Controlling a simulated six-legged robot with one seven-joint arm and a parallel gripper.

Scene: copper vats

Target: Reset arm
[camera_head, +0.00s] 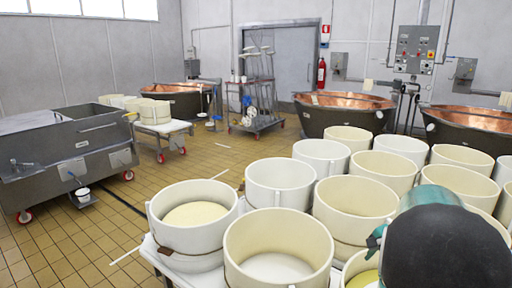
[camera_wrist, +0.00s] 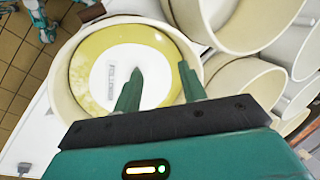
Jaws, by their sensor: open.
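My gripper (camera_wrist: 162,78) shows in the wrist view with its two green fingers apart. It is above a round cream mould (camera_wrist: 62,75) that holds something yellow with a white disc (camera_wrist: 115,75) bearing a small dark label. Nothing shows between the fingers, and I cannot tell how far above the disc they are. In the head view my arm (camera_head: 440,240), black and green, reaches in at the lower right over the moulds; the gripper itself is hidden there. A mould (camera_head: 357,262) with yellow contents is partly visible beside the arm.
Several cream moulds (camera_head: 278,235) crowd a white table (camera_head: 180,262). Copper vats (camera_head: 345,115) stand along the back wall. A grey steel tank (camera_head: 65,150) on wheels is at left, and a wheeled rack (camera_head: 258,95) at the back. The tiled floor (camera_head: 150,195) between is mostly open.

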